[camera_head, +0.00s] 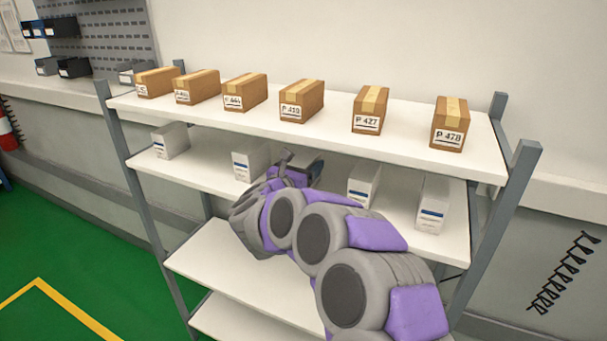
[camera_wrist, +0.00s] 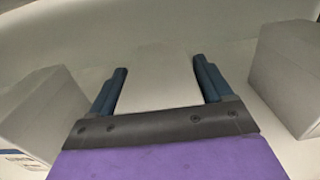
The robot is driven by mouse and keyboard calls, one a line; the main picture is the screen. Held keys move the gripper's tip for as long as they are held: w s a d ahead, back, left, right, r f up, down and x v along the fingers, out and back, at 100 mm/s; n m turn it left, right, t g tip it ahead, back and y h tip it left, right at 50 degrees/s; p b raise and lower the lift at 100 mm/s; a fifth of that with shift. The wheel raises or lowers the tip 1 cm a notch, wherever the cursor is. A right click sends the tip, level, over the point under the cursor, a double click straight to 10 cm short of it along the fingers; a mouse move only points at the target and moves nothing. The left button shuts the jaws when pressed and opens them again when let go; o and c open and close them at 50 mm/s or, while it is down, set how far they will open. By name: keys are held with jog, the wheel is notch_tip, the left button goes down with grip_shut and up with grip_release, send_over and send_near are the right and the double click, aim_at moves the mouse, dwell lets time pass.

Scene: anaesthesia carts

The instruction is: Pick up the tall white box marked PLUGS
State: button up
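Several white boxes stand on the second shelf (camera_head: 212,177). The far left one (camera_head: 171,140), the one left of my gripper (camera_head: 251,160), one right of it (camera_head: 364,180) and the far right one (camera_head: 433,203) show in the head view. Another white box is mostly hidden behind my gripper (camera_head: 287,160). In the wrist view, my gripper (camera_wrist: 159,72) is open, its fingers wide apart on either side of a pale box (camera_wrist: 157,75). I cannot tell whether they touch it. The word PLUGS is not readable on any box.
Brown cartons (camera_head: 301,100) line the top shelf (camera_head: 400,146) above my arm. Grey posts (camera_head: 507,220) bound the rack. In the wrist view, neighbouring boxes stand to the left (camera_wrist: 40,110) and right (camera_wrist: 288,75). A lower shelf (camera_head: 225,262) is bare where visible.

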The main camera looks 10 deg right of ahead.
jog(key=c, duration=0.9)
jog(key=shift+d, duration=0.2)
